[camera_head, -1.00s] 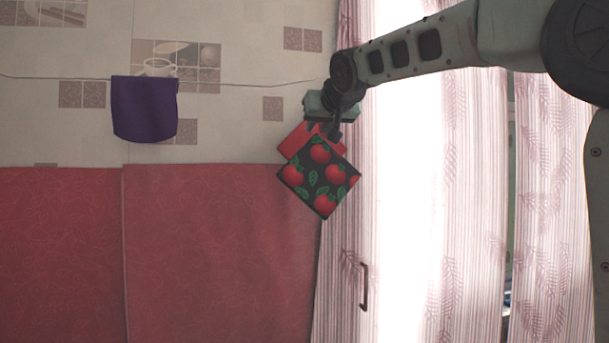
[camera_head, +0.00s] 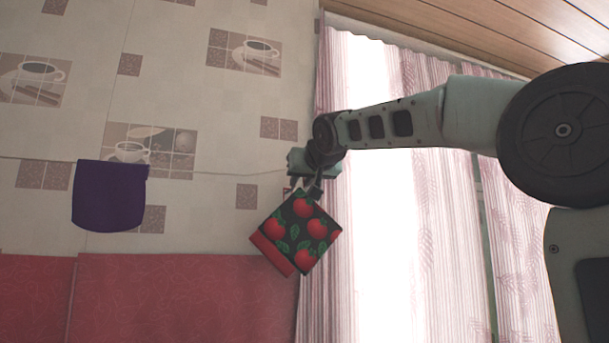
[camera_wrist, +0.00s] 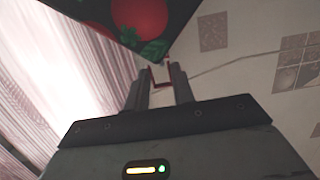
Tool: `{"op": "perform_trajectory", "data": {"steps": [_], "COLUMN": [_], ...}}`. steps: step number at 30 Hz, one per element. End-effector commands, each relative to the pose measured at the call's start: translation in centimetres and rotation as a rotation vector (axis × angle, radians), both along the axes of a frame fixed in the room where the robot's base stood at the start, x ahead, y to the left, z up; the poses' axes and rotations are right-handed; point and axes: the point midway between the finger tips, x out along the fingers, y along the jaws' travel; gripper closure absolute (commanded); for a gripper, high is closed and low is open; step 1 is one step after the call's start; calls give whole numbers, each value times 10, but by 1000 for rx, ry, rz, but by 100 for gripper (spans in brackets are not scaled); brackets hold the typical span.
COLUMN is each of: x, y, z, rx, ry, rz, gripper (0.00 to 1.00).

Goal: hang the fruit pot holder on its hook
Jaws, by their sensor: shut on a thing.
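The fruit pot holder (camera_head: 297,232) is a dark square with red fruit and green leaves. It hangs corner-up below my gripper (camera_head: 308,186) in the head view, in front of the wall's right end. In the wrist view the pot holder (camera_wrist: 138,15) fills the top left. There my gripper (camera_wrist: 160,80) is shut on a thin reddish loop at the pot holder's corner. I cannot make out the hook in either view.
A plain red piece (camera_head: 269,256) shows partly behind the pot holder. A pink curtain (camera_head: 327,250) and bright window lie right. Red surfaces (camera_head: 180,300) are below.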

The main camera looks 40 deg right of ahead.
Motion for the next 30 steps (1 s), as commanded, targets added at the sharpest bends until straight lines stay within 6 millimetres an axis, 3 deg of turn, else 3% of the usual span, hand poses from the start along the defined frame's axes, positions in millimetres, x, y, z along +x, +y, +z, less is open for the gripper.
{"op": "perform_trajectory", "data": {"steps": [21,30], "x": [39,49], "y": [-11,-14], "z": [-2,-13], "rx": [1,0], "ry": [2,0], "rz": [0,0], "gripper": [98,98]}}
